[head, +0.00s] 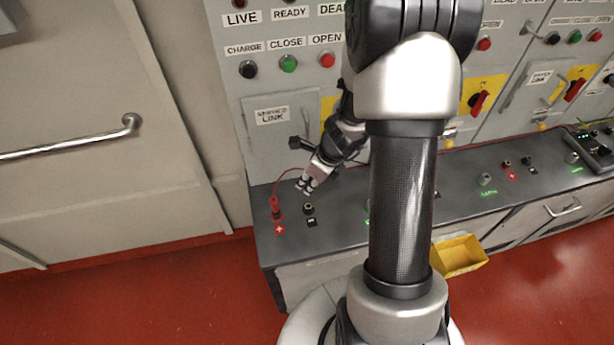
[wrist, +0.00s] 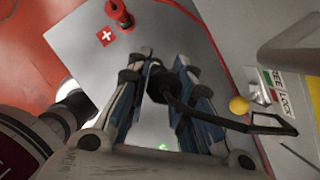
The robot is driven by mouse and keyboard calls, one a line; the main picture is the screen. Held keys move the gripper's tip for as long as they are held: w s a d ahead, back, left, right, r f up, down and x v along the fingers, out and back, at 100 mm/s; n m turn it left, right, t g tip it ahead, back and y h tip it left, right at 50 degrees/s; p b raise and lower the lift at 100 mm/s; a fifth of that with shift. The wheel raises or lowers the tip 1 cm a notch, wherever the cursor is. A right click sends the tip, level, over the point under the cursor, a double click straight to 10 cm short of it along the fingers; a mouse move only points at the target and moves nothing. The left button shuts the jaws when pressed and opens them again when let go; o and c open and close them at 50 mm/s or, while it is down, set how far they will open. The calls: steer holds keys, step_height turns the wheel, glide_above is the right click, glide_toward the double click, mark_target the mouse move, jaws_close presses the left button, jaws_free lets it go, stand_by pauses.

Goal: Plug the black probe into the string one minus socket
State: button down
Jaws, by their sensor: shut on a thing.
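My gripper (head: 306,185) is shut on the black probe (wrist: 166,88), seen between the fingers in the wrist view. In the head view the fingers hide the probe. The fingertips are just above the string one minus socket (head: 309,209), a short black post on the grey bench at the left end. A gap shows between fingertips and socket in the head view. In the wrist view the fingers and probe largely cover the socket, so I cannot tell how well they line up.
A red probe (head: 275,208) with a red lead stands in the plus socket left of the minus socket; it also shows in the wrist view (wrist: 120,14). The grey cabinet (head: 243,90) rises behind the bench (head: 345,240). A yellow bin (head: 460,256) hangs at the front.

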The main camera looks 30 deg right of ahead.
steer(key=shift+f, duration=0.15)
step_height(320, 180, down, 6)
steer(key=b, duration=0.5)
steer(key=shift+r+b, duration=0.2)
steer(key=shift+b, duration=0.15)
steer(key=shift+f, duration=0.2)
stand_by(1.2)
steer(key=shift+f+b, duration=0.3)
steer(key=shift+b, duration=0.15)
steer(key=shift+f+b, duration=1.15)
steer(key=shift+f, duration=0.1)
steer(key=c, duration=1.3)
jaws_free()
steer(key=shift+c, duration=0.2)
